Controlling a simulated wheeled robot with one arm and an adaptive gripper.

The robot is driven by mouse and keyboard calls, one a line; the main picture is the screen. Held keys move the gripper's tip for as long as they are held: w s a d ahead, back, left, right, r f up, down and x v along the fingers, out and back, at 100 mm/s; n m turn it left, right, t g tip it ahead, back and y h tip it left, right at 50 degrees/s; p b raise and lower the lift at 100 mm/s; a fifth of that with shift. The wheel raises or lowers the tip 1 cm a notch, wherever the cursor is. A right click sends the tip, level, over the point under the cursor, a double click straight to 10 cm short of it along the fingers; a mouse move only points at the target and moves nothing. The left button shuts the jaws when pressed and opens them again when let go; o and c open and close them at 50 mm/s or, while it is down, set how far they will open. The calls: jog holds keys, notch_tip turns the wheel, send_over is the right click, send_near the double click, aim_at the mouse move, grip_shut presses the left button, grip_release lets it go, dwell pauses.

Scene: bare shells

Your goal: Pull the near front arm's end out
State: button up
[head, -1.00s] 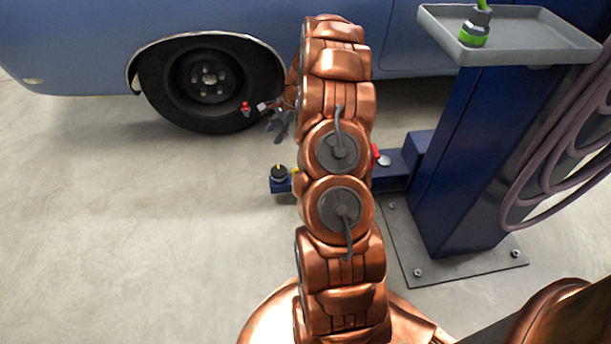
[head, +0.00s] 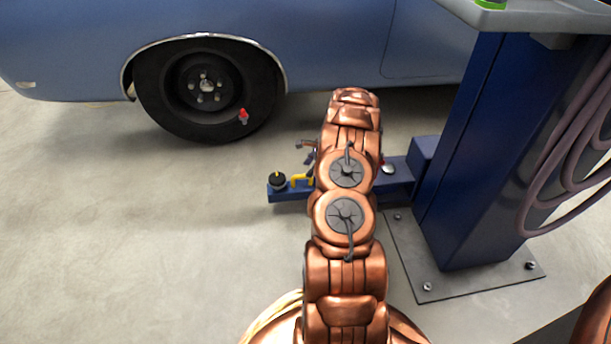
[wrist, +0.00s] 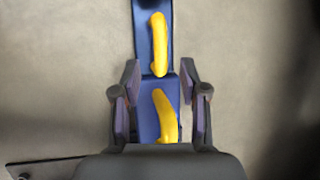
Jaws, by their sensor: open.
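The near front arm is a low blue lift arm (head: 285,194) reaching left from the blue post's foot. A round black pad (head: 277,181) sits on its left end, with a yellow handle (head: 303,181) beside it. In the wrist view the blue arm (wrist: 143,35) runs up the picture, with one yellow handle (wrist: 159,45) ahead of the fingertips and another yellow handle (wrist: 165,115) between the fingers. My gripper (wrist: 160,78) is open, one finger on each side of the blue arm, holding nothing. My own arm hides most of the gripper in the head view.
A blue lift post (head: 462,150) on a bolted base plate (head: 450,285) stands right, with hoses (head: 570,150) and a grey tray (head: 540,18). A blue car (head: 320,45) with a dark wheel (head: 205,88) is behind. The floor at left is clear.

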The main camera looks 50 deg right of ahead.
aim_at(303, 175)
jog(key=b+x, duration=0.1)
jog(key=x, duration=0.3)
jog(key=shift+f, duration=0.25)
jog(key=shift+w, duration=0.1)
grip_shut()
jog(key=shift+a, duration=0.1)
